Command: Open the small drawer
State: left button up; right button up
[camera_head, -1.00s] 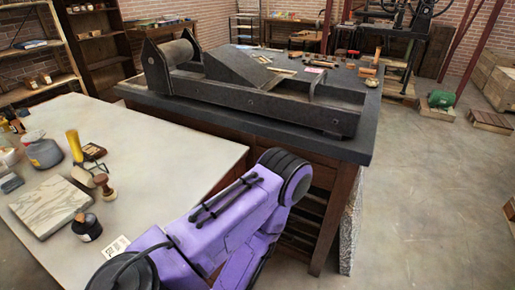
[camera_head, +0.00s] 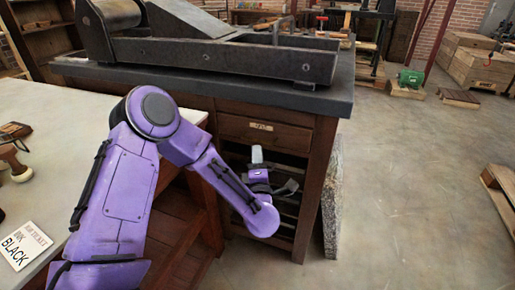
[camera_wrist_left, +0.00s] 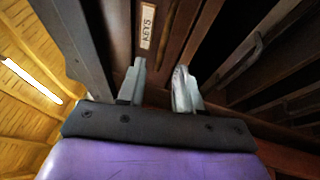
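The small drawer (camera_head: 285,137) is a brown wooden front with a pale label, under the dark top of the press cabinet. It looks closed, flush with the cabinet. In the left wrist view its label (camera_wrist_left: 147,25) reads "KEYS". My left gripper (camera_head: 257,156) is just below and in front of the drawer front. In the left wrist view the gripper (camera_wrist_left: 158,85) has its two grey fingers apart with nothing between them, pointing toward the labelled front. I cannot tell whether a fingertip touches it. No handle shows clearly. My right gripper is not in view.
Open slatted racks (camera_wrist_left: 255,50) lie beside and below the drawer. A heavy press bed (camera_head: 230,60) stands on the cabinet top. A pale table (camera_head: 60,110) stands at the left, close to my left arm.

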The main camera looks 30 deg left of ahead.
aim_at(263, 130)
pick_arm(q)
jog(key=f+x, duration=0.1)
jog(key=x, duration=0.5)
jog(key=shift+r, duration=0.4)
jog(key=shift+w, duration=0.1)
grip_shut()
dwell(0.8)
